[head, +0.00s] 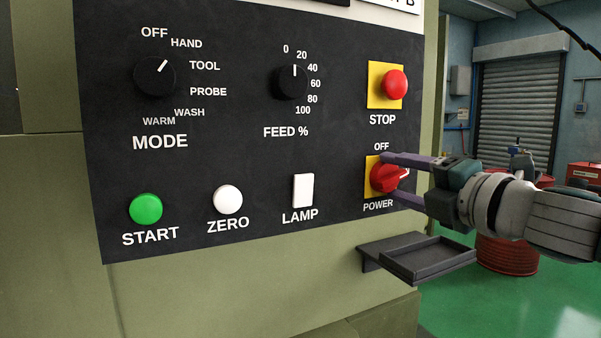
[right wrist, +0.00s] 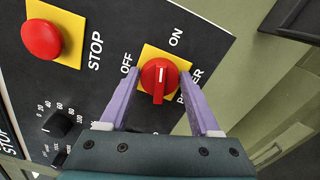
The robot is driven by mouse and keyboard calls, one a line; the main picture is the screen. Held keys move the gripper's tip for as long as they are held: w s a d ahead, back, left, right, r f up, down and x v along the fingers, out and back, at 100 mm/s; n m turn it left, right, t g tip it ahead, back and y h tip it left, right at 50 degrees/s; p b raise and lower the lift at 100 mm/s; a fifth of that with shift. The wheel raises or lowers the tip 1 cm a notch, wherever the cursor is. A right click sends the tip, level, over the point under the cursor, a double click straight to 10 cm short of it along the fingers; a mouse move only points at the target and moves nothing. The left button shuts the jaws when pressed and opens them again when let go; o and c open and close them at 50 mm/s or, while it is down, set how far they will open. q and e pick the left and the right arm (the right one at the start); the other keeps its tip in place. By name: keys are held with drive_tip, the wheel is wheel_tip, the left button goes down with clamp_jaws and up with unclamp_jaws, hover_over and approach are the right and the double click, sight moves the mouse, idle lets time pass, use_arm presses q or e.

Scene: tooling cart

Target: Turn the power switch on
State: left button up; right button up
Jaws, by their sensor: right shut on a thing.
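The power switch (head: 384,179) is a red rotary knob on a yellow plate, low on the right side of the dark panel. It also shows in the right wrist view (right wrist: 158,78), with OFF to its upper left and ON to its upper right. Its white mark points right and slightly up in the head view, and upward between the two labels in the wrist view. My right gripper (head: 393,177) is shut on the knob, one purple finger (right wrist: 122,98) on each side. The ON label is hidden in the head view. My left gripper is out of view.
A red STOP button (head: 395,85) sits above the switch, and a white LAMP rocker (head: 303,190) is to its left. The FEED (head: 293,83) and MODE (head: 155,77) knobs are further left. A dark tray (head: 432,262) juts out below my right gripper.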

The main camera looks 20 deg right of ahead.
drive_tip(key=shift+f+m+p, duration=0.1)
drive_tip(key=shift+m+p, duration=0.25)
drive_tip(key=shift+m, duration=1.55)
drive_tip(key=o, duration=1.4)
drive_tip(key=shift+c, duration=0.2)
drive_tip(key=s+b, duration=0.1)
drive_tip(key=s, duration=0.9)
drive_tip(key=shift+d+b, duration=0.4)
